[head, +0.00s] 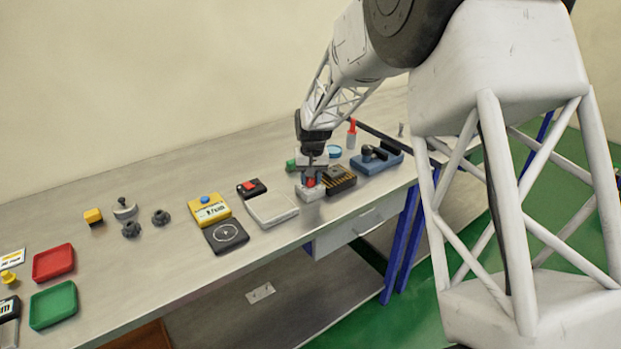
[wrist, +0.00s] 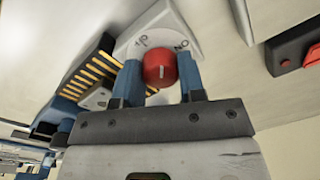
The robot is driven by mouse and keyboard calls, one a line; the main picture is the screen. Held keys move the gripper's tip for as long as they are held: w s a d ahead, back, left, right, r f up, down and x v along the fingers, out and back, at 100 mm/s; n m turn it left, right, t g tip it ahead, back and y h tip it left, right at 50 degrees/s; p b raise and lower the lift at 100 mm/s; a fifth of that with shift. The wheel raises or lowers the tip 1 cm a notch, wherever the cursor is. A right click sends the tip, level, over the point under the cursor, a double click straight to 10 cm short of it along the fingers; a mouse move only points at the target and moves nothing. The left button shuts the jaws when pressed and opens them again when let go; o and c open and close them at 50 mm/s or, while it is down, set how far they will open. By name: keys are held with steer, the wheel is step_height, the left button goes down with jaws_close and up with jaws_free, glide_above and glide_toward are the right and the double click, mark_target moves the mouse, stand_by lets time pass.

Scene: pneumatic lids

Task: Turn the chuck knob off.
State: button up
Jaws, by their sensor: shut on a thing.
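The chuck knob (wrist: 160,70) is a round red knob on a white base (wrist: 150,30). Dark lettering stands on the base on both sides of the knob; the right mark looks like "ON" upside down, and the left one is hard to read. A small pale mark shows on the knob's face. In the head view the red knob (head: 310,182) and its white base (head: 312,194) sit near the table's front edge. My gripper (head: 311,176) points down over it. Its blue fingers are shut on the knob, one on each side.
A black block with gold fins (head: 340,180) stands close to the right of the base, with a blue device (head: 376,158) beyond. A pale box (head: 271,210) and a black switch with a red rocker (head: 251,188) lie to the left. A red-topped bottle (head: 351,135) stands behind.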

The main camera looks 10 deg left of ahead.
steer(key=n, duration=0.4)
steer(key=shift+n, duration=2)
steer(key=o, duration=0.9)
steer(key=shift+w+d+r, duration=0.1)
steer(key=shift+r, duration=1.85)
steer(key=shift+w+r, duration=0.1)
steer(key=shift+r, duration=1.85)
